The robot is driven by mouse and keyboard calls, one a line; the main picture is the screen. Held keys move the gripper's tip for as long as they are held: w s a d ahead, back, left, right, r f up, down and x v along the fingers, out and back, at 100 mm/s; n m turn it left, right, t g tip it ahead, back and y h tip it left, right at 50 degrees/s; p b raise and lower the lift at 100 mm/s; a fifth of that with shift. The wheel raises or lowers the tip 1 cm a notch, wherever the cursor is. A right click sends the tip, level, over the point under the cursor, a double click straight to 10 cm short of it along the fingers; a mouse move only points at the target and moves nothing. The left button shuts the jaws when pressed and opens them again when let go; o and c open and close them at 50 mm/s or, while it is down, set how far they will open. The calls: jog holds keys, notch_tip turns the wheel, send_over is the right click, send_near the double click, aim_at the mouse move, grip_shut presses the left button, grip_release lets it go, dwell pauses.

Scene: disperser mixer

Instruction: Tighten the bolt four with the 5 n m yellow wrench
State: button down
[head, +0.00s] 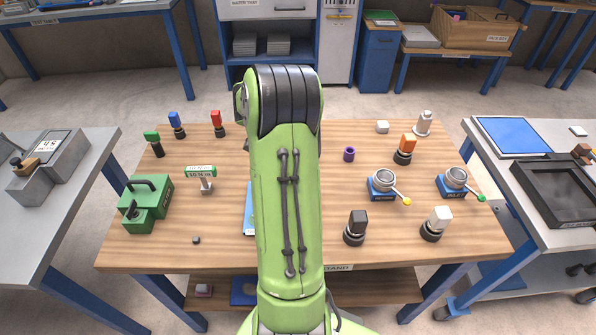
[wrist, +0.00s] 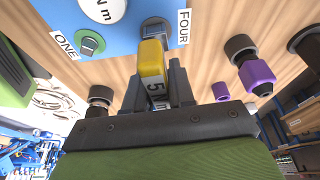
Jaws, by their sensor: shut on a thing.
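In the wrist view my gripper (wrist: 155,88) is shut on the yellow wrench (wrist: 152,58), whose white label shows a 5. A green bolt (wrist: 89,43) sits by the ONE label. In the head view my arm hides the gripper, the wrench and most of the blue plate (head: 249,212).
Black-and-purple (wrist: 257,76) and dark (wrist: 102,95) tools stand near the gripper. The front left tabletop is mostly clear.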

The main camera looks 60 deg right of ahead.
jog(key=shift+f, duration=0.1)
jog(key=shift+f+m+y+b, duration=0.15)
jog(key=shift+m+y+b, duration=0.25)
jog(key=shift+m, duration=0.8)
jog(key=m, duration=0.1)
jog(key=m+y+b, duration=0.1)
jog(key=m, duration=0.1)
jog(key=shift+a, duration=0.25)
jog(key=m+y+b, duration=0.1)
jog(key=m+b, duration=0.1)
jog(key=m, duration=0.2)
jog(key=shift+f, duration=0.1)
jog(key=c, duration=0.9)
grip_release()
jog(key=shift+r+m, duration=0.2)
jog(key=shift+m, duration=0.2)
jog(key=shift+o, duration=0.2)
jog(key=shift+c, duration=0.5)
